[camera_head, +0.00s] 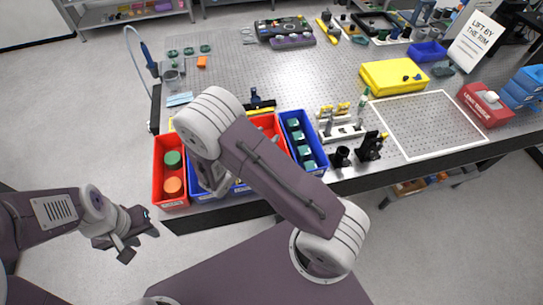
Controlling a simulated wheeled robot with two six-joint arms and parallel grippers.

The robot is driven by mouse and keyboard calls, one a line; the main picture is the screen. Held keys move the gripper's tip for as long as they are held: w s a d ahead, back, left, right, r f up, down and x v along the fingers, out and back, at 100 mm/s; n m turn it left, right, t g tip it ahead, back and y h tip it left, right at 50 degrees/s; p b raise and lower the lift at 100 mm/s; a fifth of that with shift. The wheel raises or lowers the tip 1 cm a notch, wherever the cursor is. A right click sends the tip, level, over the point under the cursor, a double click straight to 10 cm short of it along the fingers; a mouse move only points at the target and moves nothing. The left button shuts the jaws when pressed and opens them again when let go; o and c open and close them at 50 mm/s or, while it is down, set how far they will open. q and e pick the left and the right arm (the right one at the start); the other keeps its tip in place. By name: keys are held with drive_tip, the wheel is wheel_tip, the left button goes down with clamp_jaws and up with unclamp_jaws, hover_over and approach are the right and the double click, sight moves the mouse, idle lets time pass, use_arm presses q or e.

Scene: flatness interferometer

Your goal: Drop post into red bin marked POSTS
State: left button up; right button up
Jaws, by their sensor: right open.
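Two red bins stand at the table's front edge. The left red bin (159,190) holds green and orange round parts, and its label is too small to read. The other red bin (284,139) is largely covered by my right arm. I cannot read POSTS on either, and I cannot single out the post. My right gripper (224,184) is open, low over the blue bin between the red ones and partly hidden by its own arm. Whether anything lies between its fingers is hidden. My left gripper (138,237) is open and empty, off the table at lower left.
A blue bin (318,160) with several teal-topped parts stands right of the red one. Black mounts (370,148) stand beside it. A white-outlined area (425,125) on the perforated table is bare. A yellow case (393,77) and a red box (484,104) are further right.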

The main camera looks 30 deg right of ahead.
drive_tip(key=v, duration=0.4)
drive_tip(key=shift+s+a+r+b, duration=0.1)
drive_tip(key=shift+s+a+b, duration=0.15)
drive_tip(key=shift+b, duration=0.1)
drive_tip(key=shift+w, duration=0.1)
